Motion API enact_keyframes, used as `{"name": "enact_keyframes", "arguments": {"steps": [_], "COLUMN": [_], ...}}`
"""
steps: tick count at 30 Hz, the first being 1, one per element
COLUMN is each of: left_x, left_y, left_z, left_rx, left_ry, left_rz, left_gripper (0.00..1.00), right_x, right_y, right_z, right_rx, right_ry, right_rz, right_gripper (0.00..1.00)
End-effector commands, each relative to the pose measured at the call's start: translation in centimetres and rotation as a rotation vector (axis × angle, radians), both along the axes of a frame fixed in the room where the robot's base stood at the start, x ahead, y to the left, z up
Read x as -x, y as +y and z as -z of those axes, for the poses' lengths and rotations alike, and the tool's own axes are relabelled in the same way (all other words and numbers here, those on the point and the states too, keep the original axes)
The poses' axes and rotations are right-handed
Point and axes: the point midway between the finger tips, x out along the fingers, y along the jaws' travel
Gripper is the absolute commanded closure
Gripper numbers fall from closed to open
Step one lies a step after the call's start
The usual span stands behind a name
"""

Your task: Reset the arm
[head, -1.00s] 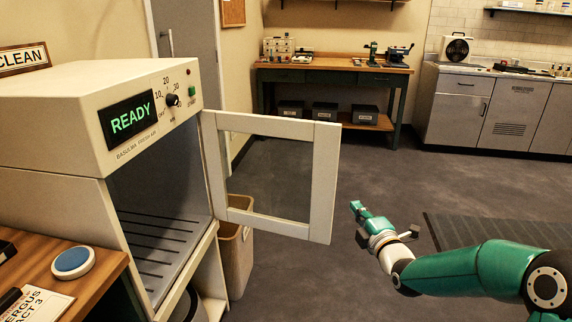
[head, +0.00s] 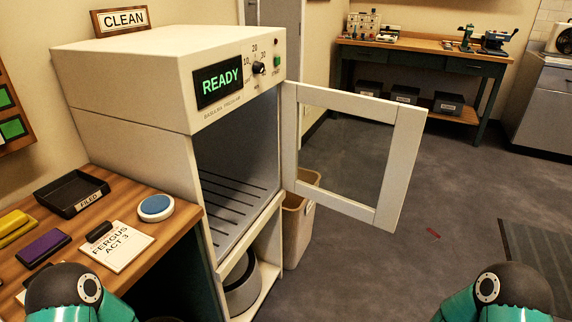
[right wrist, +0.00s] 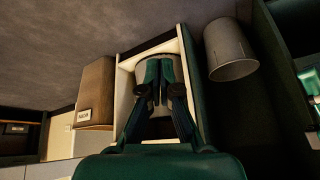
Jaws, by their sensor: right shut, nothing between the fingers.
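My right gripper (right wrist: 159,70) shows in the right wrist view with its two green fingers together, shut and empty. It is in front of a white-framed opening with a grey round bin behind the fingers. In the head view only the shoulder parts of my two arms show at the bottom edge, left and right. Neither gripper is in the head view. The cream cabinet (head: 130,75) reads READY on its display (head: 219,82), and its glass-paned door (head: 402,150) stands open to the right.
A wooden table (head: 150,240) at left holds a FILED tray (head: 62,212), a blue round button (head: 156,206), a FERGUS ACT 3 card (head: 128,251), and yellow and purple pads. A tan bin (head: 296,238) stands under the open door.

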Motion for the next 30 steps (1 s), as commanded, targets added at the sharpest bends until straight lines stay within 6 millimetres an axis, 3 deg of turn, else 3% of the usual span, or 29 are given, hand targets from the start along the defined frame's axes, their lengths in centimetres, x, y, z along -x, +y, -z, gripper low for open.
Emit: {"name": "enact_keyframes", "arguments": {"steps": [1, 4, 9, 13, 15, 30], "left_x": [0.0, 0.0, 0.0, 0.0, 0.0, 0.0], "left_y": [0.0, 0.0, 0.0, 0.0, 0.0, 0.0], "left_z": [0.0, 0.0, 0.0, 0.0, -2.6, -15.1], "left_rx": [0.000, 0.000, 0.000, 0.000, 0.000, 0.000], "left_ry": [0.000, 0.000, 0.000, 0.000, 0.001, 0.000], "left_rz": [0.000, 0.000, 0.000, 0.000, 0.000, 0.000], "left_gripper": [0.60, 0.60, 0.60, 0.60, 0.60, 0.60], "right_x": [2.5, 6.1, 8.8, 9.4, 9.3, 9.2], "right_y": [0.5, 0.9, 1.0, 1.0, 1.0, 1.0], "right_z": [0.7, 1.3, 1.3, 1.4, -1.3, -13.7], "right_rx": [-0.037, -0.089, -0.139, -0.172, -0.172, -0.172], "right_ry": [0.107, 0.285, 0.469, 0.552, 0.548, 0.545], "right_rz": [0.082, 0.263, 0.525, 0.701, 0.700, 0.695], "right_gripper": [1.00, 1.00, 1.00, 1.00, 1.00, 1.00]}}
